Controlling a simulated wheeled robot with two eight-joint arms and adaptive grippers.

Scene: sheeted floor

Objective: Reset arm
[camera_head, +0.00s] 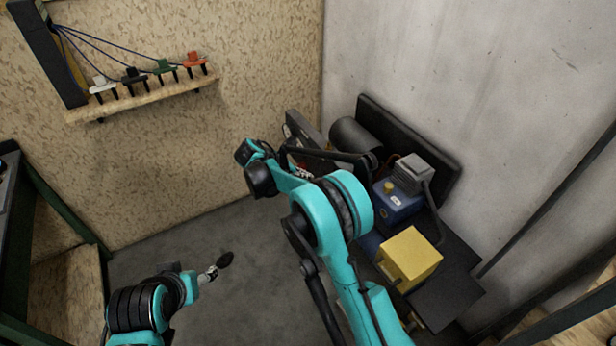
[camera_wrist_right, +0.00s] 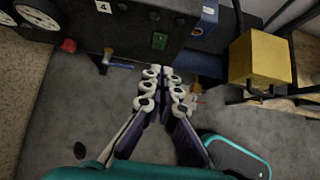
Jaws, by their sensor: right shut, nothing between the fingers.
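My right arm reaches across the middle of the head view. Its gripper (camera_head: 302,174) is small there and partly hidden by the arm. In the right wrist view the right gripper (camera_wrist_right: 163,73) has its pale-ringed fingers drawn together, with nothing between them. It is in front of a dark machine panel, above the grey floor. My left gripper (camera_head: 209,274) shows small at the lower left of the head view, over the floor. Its fingers are too small to judge.
A dark machine (camera_wrist_right: 140,30) with gauges stands in front of the right gripper. A yellow box (camera_head: 409,257) and a blue unit (camera_head: 398,205) stand at the right. A wooden shelf (camera_head: 145,101) holds several coloured clamps.

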